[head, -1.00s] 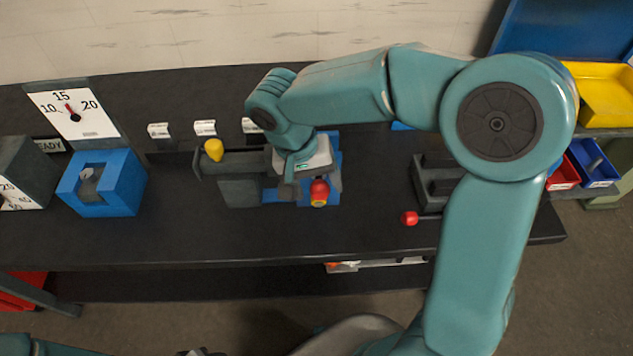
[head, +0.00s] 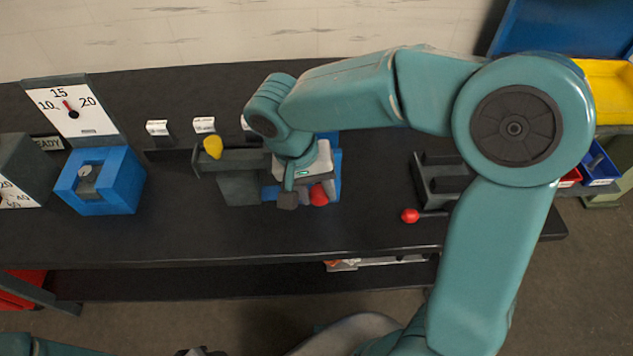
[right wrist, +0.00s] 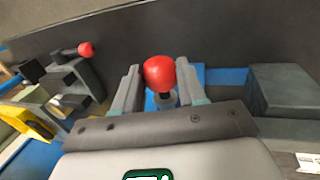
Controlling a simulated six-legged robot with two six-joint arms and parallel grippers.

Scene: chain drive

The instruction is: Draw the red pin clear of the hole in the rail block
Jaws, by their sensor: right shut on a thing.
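The red pin's round red head (right wrist: 160,72) sits between the two fingers of my right gripper (right wrist: 162,90) in the right wrist view. A short grey shaft shows below the head, over a blue surface. In the head view the red head (head: 319,195) shows at the front of my right gripper (head: 305,185), which is shut on the pin. The gripper hides much of the blue part (head: 335,155) and dark block (head: 240,188) under and beside it. The hole is hidden, and I cannot tell how far the pin sits in it. My left gripper is not clearly visible.
A dark grey fixture with a red knob (head: 409,215) stands to the right. A yellow knob (head: 213,147) rises at the left of the dark block. A blue housing (head: 125,180) and a dial (head: 72,108) are further left. The front of the bench is clear.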

